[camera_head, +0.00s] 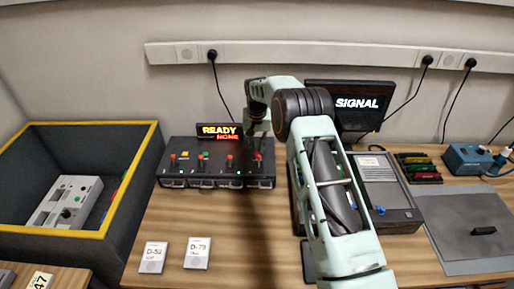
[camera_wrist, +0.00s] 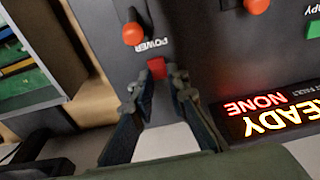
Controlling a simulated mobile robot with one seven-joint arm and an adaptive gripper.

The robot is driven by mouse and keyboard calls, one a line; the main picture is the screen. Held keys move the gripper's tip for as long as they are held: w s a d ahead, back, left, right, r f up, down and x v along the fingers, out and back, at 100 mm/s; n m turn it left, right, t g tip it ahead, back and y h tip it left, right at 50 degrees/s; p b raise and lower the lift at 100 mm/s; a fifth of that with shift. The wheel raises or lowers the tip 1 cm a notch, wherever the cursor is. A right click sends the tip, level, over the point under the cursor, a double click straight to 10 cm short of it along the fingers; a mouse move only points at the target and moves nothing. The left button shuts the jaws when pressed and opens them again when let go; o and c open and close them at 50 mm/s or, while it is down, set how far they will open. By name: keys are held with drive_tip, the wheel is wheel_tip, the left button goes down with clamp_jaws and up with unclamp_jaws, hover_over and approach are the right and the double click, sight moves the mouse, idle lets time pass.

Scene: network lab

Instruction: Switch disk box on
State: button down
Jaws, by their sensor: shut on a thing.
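The black box (camera_head: 215,183), apparently the disk box, stands on the wooden table with a row of red and green controls and several handled fronts. Its display (camera_head: 219,131) reads READY in yellow and NONE in red. My gripper (camera_wrist: 157,82) is at the box's right end, pointing down. In the wrist view its two fingers stand on either side of a small red switch (camera_wrist: 157,67) by the POWER label (camera_wrist: 151,47), shut on it. An orange-red knob (camera_wrist: 133,33) is just beyond the label.
A grey device (camera_head: 390,193) stands right of my arm, with a SIGNAL screen (camera_head: 352,103) behind. A yellow-rimmed bin (camera_head: 104,231) is at left. Two labelled cards, D-52 (camera_head: 153,257) and D-79 (camera_head: 197,253), lie in front of the black box. A blue box (camera_head: 468,158) is far right.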

drive_tip(key=c, duration=1.9)
unclamp_jaws()
drive_tip(key=r, duration=0.4)
drive_tip(key=s+r, duration=0.1)
drive_tip(key=r, duration=0.7)
drive_tip(key=shift+s, duration=0.3)
